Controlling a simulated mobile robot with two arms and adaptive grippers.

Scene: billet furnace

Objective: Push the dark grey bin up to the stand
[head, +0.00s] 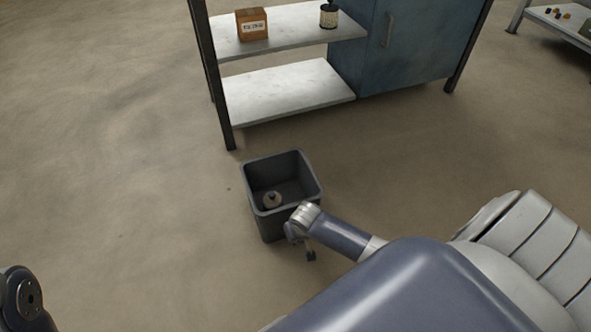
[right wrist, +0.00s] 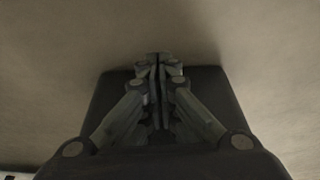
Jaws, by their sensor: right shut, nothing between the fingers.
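The dark grey bin (head: 262,222) stands upright on the floor, open at the top, in front of the stand (head: 292,95). A strip of bare floor shows between the bin and the stand's lower shelf. My right gripper (head: 311,256) is at the near right side of the bin, low against its outer wall. Whether it touches cannot be told. In the right wrist view my gripper's fingers (right wrist: 158,62) are shut and empty, in front of the dark bin (right wrist: 222,88). Only a part of my left arm shows at the lower left; its gripper is out of the picture.
A small round object (head: 272,200) lies in the bin. The stand carries a brown box (head: 252,25), a labelled can (head: 328,16) and a blue cabinet (head: 405,45). Another table (head: 560,20) is at the top right. The floor left of the bin is clear.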

